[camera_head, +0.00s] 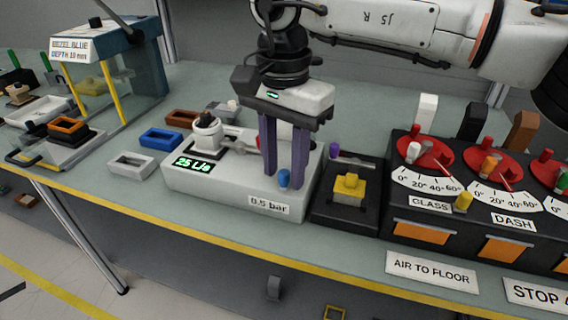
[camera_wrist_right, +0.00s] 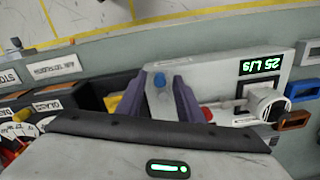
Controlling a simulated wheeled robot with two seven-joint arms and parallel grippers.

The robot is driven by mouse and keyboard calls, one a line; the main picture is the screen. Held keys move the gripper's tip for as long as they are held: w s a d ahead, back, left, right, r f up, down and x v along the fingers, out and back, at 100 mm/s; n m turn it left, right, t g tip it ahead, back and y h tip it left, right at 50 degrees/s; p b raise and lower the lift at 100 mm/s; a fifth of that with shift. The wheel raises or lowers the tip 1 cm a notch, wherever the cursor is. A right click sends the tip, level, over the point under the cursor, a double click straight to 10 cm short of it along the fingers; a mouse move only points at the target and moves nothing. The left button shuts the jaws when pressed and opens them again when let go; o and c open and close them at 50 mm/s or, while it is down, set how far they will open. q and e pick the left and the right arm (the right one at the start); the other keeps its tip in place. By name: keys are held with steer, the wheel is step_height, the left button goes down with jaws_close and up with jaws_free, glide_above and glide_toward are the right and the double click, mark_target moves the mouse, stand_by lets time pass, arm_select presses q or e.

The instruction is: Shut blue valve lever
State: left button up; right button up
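A small blue knob (camera_head: 284,178), seemingly the blue valve lever's end, stands near the front edge of a white module (camera_head: 190,185) with a green "25 L/s" display and a "0.5 bar" label. My right gripper (camera_head: 286,176) points down over this module, its two purple fingers apart. In the right wrist view the blue knob (camera_wrist_right: 160,80) shows in the gap between the fingertips (camera_wrist_right: 160,86); I cannot tell whether they touch it. A red part (camera_wrist_right: 207,114) on the module is partly hidden by a finger. My left gripper is not in view.
A black unit with a yellow block (camera_head: 349,187) and a purple knob (camera_head: 334,149) stands just right. Red dials (camera_head: 425,153) with pegs stand further right. Blue (camera_head: 161,138) and white (camera_head: 132,164) trays lie left. A glass-sided box (camera_head: 130,70) is at the far left.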

steer(key=shift+f, duration=0.1)
jaws_close()
